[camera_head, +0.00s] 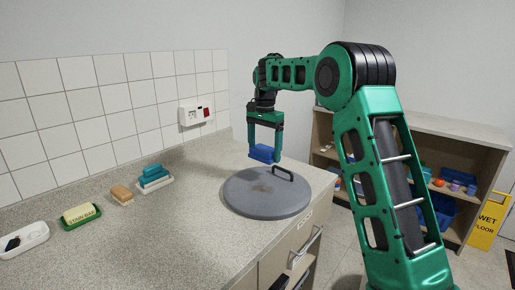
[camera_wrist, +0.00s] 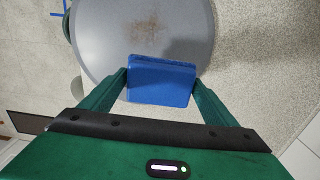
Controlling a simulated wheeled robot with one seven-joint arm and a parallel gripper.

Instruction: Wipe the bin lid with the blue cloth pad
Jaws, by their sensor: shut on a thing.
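The grey round bin lid (camera_head: 240,196) lies flat on the counter, with a dark bar handle (camera_head: 283,173) near its far right side. A brownish smudge (camera_head: 262,188) marks its top; the smudge also shows in the wrist view (camera_wrist: 143,36). My gripper (camera_head: 264,150) is shut on the blue cloth pad (camera_head: 262,154) and holds it above the lid's far part. In the wrist view the pad (camera_wrist: 160,82) sits between the two green fingers, over the lid's near edge (camera_wrist: 92,48).
To the left on the counter (camera_head: 160,235) stand a white dish (camera_head: 22,240), a yellow stain bar (camera_head: 78,213) on a green dish, a tan brush (camera_head: 122,194) and a blue sponge stack (camera_head: 152,173). A wall socket (camera_head: 192,115) is behind. Shelves (camera_head: 450,150) and a yellow sign (camera_head: 489,220) stand right.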

